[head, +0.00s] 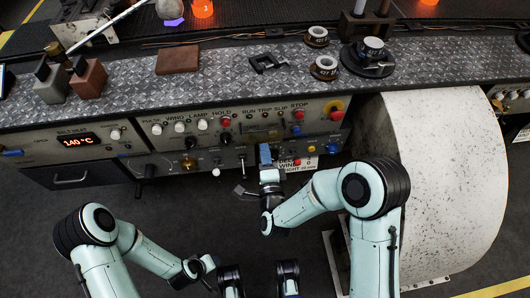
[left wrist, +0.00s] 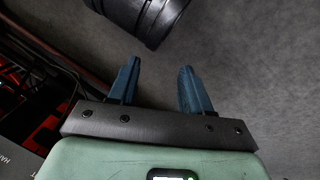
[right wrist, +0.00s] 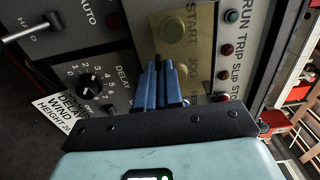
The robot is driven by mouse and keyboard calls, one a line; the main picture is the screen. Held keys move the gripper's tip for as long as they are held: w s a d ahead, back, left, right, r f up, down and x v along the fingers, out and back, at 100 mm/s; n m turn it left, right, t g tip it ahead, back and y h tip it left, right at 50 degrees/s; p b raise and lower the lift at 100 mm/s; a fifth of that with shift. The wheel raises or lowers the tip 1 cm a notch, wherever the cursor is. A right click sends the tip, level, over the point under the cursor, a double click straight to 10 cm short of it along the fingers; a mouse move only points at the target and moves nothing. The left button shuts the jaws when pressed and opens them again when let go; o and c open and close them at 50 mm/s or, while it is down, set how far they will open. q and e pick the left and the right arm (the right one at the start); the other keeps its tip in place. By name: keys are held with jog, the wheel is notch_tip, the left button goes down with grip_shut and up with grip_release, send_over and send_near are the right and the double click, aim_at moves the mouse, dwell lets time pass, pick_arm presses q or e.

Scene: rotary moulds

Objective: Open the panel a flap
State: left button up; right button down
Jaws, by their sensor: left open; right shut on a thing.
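The control panel (head: 250,125) runs along the front of the bench. On it, a yellowish see-through flap (right wrist: 200,35) lies over the START and JOG buttons; in the head view it is small and partly behind my gripper. My right gripper (head: 265,150) is at the lower part of this flap. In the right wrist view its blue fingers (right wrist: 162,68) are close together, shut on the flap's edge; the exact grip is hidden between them. My left gripper (left wrist: 160,68) is open and empty, low over the dark floor, away from the panel.
STOP and other buttons (right wrist: 228,50) sit on the opposite side. A large white drum (head: 440,150) stands right of the panel. A drawer (head: 70,176) is at left.

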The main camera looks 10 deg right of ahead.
jog(key=shift+r, duration=0.15)
dwell(0.6)
pick_arm(q)
jog(key=s+d+r+g+h+p, duration=0.1)
jog(key=s+d+r+g+p, duration=0.2)
jog(key=s+r+p, duration=0.8)
jog(key=shift+d+r+m+g+h+p, duration=0.3)
jog(key=shift+d+m+g, duration=0.1)
jog(key=shift+d, duration=0.25)
pick_arm(e)
jog(key=s+r+g, duration=0.1)
jog(key=g, duration=0.1)
jog(key=s+r+g, duration=0.1)
jog(key=g, duration=0.1)
jog(key=s+r+g, duration=0.1)
jog(key=g, duration=0.2)
jog(key=shift+r, duration=0.15)
pick_arm(q)
jog(key=shift+w, duration=0.1)
pick_arm(e)
jog(key=c, duration=1.3)
grip_release()
